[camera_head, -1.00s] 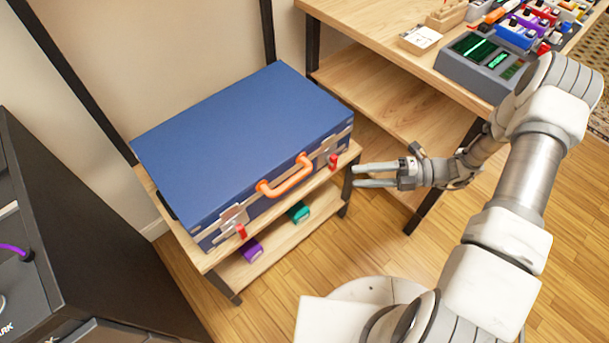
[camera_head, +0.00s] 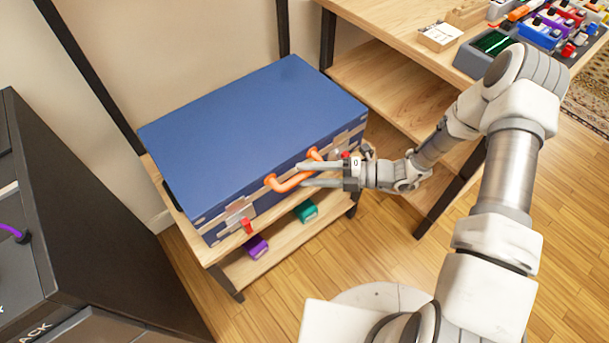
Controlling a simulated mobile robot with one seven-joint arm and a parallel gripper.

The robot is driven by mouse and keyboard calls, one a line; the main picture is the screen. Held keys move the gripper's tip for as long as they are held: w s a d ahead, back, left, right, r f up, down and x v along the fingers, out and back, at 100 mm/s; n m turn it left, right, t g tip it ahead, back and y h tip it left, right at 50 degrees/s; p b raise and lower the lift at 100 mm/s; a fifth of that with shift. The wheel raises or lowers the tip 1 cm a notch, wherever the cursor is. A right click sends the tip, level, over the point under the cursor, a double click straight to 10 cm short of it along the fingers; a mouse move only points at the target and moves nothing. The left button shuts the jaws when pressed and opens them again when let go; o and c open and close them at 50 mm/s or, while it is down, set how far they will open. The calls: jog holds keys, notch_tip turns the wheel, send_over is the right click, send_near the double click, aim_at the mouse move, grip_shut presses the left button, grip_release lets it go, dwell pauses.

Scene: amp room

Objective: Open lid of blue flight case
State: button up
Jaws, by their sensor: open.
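The blue flight case (camera_head: 255,125) lies flat with its lid down on a small wooden shelf unit. On its front are an orange handle (camera_head: 285,184), a left metal latch with a red tab (camera_head: 246,225), and a right latch with a red tab (camera_head: 346,155), partly behind my gripper. My gripper (camera_head: 302,175) is open, its two fingers pointing left at the right part of the handle. The fingertips overlap the handle's right end in the picture. I cannot tell whether they touch it.
The shelf unit (camera_head: 222,251) holds a purple item (camera_head: 256,247) and a teal item (camera_head: 306,211) below the case. A wooden workbench (camera_head: 400,40) with pedals and gear stands at the upper right. A black cabinet (camera_head: 75,220) stands at the left.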

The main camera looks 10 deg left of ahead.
jog(key=shift+a, duration=0.7)
grip_shut()
jog(key=shift+f, duration=0.1)
dwell(0.9)
